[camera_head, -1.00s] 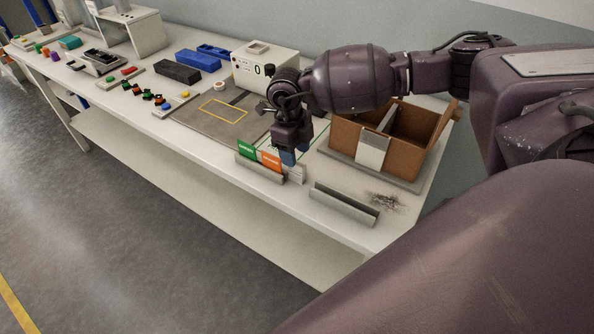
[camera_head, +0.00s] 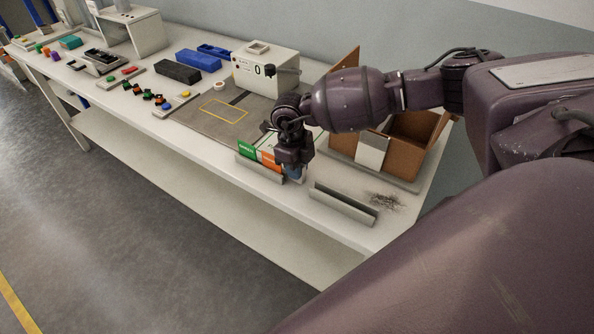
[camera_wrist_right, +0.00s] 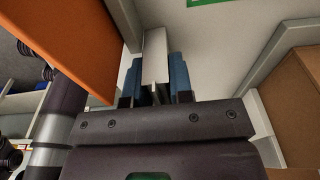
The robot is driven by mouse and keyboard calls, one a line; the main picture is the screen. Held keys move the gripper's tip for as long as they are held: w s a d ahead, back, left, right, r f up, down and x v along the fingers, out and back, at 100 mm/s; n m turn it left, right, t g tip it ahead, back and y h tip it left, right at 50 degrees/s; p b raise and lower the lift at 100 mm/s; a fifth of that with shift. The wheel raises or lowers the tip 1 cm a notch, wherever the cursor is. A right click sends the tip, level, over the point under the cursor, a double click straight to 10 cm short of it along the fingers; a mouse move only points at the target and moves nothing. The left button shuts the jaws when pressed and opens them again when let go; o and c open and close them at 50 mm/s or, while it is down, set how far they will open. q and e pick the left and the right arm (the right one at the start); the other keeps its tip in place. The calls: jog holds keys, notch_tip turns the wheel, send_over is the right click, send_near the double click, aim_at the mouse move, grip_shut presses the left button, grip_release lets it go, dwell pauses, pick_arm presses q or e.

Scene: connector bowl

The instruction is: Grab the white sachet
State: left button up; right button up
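My right gripper (camera_head: 293,174) points down at the front edge of the table, at the right end of a row of upright green (camera_head: 246,150) and orange (camera_head: 267,158) sachets in a grey holder (camera_head: 258,172). In the right wrist view, a pale, whitish piece (camera_wrist_right: 155,58), seemingly the white sachet seen nearly edge-on, stands between the blue fingers of the right gripper (camera_wrist_right: 155,82). Whether the fingers press on it is not clear. The orange sachet (camera_wrist_right: 75,40) is close on the left there. In the head view the gripper hides most of the white sachet. My left gripper is out of view.
An open cardboard box (camera_head: 407,148) with a white panel (camera_head: 372,152) stands right of the gripper. An empty grey holder (camera_head: 343,204) and a dark scribbled patch (camera_head: 385,201) lie in front. A white device (camera_head: 264,70) and a grey mat (camera_head: 195,112) are behind and left.

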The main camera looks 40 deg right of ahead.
grip_shut()
